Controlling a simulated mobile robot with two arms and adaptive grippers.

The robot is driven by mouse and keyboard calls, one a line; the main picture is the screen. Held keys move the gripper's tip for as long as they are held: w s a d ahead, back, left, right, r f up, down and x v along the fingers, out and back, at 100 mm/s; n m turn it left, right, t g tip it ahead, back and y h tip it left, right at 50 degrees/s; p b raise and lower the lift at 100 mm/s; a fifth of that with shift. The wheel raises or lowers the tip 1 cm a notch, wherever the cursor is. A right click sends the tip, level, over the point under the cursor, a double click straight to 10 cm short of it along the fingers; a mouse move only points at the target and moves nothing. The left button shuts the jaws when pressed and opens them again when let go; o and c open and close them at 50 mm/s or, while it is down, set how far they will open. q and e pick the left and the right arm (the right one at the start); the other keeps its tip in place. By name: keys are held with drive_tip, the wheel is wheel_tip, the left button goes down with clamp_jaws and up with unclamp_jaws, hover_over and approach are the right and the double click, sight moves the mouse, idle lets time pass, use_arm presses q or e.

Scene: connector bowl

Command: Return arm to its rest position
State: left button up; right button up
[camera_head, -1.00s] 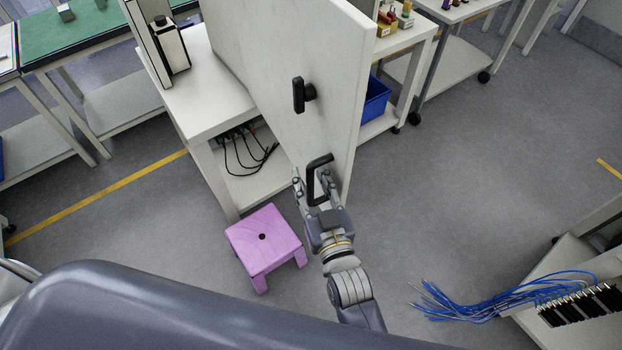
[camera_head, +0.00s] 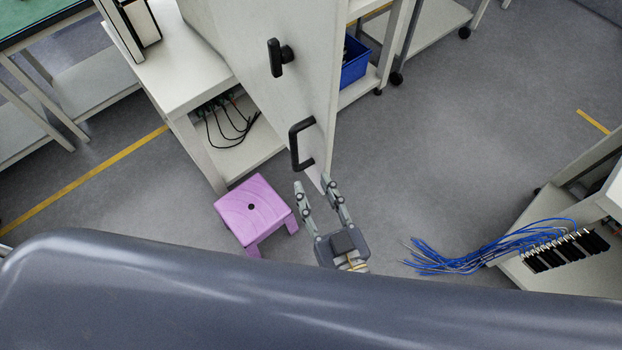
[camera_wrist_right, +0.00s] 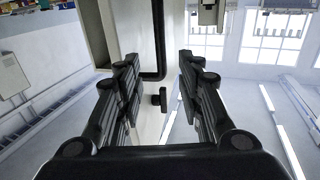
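My right gripper (camera_head: 316,188) is in the lower middle of the head view. Its two fingers are apart and nothing is between them. It is just below the black bar handle (camera_head: 299,145) on the white door panel (camera_head: 305,75), apart from it. In the right wrist view, my open right gripper (camera_wrist_right: 160,95) frames the handle (camera_wrist_right: 158,40) and a smaller black knob (camera_wrist_right: 158,98) beyond the fingertips. My left gripper is in neither view.
A pink stool (camera_head: 252,208) stands left of my right gripper. A black latch (camera_head: 279,58) sits higher on the panel. Blue cables (camera_head: 470,250) hang at the right cart (camera_head: 575,200). A blue bin (camera_head: 354,62) is behind the panel. The grey floor between panel and cart is clear.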

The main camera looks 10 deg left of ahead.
idle(0.5)
drive_tip(key=s+d+f+g+h+b, duration=0.1)
drive_tip(key=s+d+f+g+h, duration=0.15)
drive_tip(key=f, duration=0.95)
drive_tip(key=s+d+f+g+h+b, duration=0.15)
drive_tip(key=d+f, duration=0.25)
drive_tip(key=f, duration=0.8)
drive_tip(key=s+d+f+g+h+b, duration=0.1)
drive_tip(key=d+f+g+b, duration=0.15)
drive_tip(key=f, duration=0.95)
drive_tip(key=s+d+f+m+g+h+b, duration=0.1)
drive_tip(key=s+d+f+g, duration=0.3)
drive_tip(key=s+d+f, duration=0.5)
drive_tip(key=s+d+f+m+g+h+b, duration=0.2)
drive_tip(key=s+d+f+g+h, duration=0.1)
drive_tip(key=s+d+f, duration=0.6)
drive_tip(key=s+f+g, duration=0.1)
drive_tip(key=s+f, duration=0.3)
drive_tip(key=f, duration=0.1)
